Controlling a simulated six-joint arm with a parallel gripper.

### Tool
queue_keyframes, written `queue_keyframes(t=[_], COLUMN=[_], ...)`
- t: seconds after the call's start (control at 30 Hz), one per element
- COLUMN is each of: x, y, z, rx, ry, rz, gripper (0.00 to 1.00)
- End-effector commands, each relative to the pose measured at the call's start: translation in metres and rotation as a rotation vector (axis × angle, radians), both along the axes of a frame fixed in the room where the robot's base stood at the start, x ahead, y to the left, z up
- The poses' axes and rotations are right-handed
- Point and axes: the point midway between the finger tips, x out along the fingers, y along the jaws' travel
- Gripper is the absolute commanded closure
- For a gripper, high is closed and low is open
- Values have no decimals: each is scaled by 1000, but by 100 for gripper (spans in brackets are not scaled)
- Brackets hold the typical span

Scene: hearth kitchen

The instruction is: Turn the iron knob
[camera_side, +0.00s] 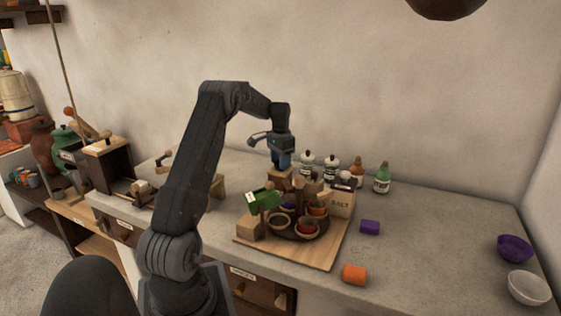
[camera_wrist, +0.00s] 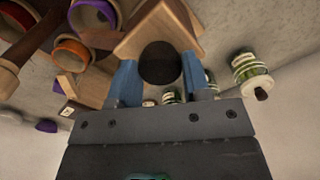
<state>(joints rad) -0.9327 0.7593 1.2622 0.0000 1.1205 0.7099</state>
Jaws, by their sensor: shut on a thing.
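The iron knob (camera_wrist: 160,63) is a dark round knob on the front of a pale wooden block (camera_wrist: 160,27) in the wrist view. My gripper (camera_wrist: 158,80) has its two blue fingers on either side of the knob, shut on it. In the side view my gripper (camera_side: 281,164) points down at the back of the wooden board, over a small wooden piece (camera_side: 279,182). The knob cannot be made out there, behind the fingers.
A round dark tray (camera_side: 300,234) with several small cups stands on the wooden board (camera_side: 325,258), beside a green box (camera_side: 262,201) and a salt box (camera_side: 341,204). Jars and a green bottle (camera_side: 382,179) stand behind.

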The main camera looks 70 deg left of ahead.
Motion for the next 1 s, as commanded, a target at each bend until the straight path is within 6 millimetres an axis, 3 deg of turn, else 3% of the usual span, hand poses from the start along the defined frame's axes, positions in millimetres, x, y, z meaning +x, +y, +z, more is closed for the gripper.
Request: queue_keyframes(t=[0.57,0.6,0.83,1.0], x=[0,0,0,0], y=[0,0,0,0], z=[1,1,1,0], rx=[1,1,1,0], ry=[-2,-2,-1,-1], rz=[-29,-29,-29,-29], gripper=[80,52,31,31])
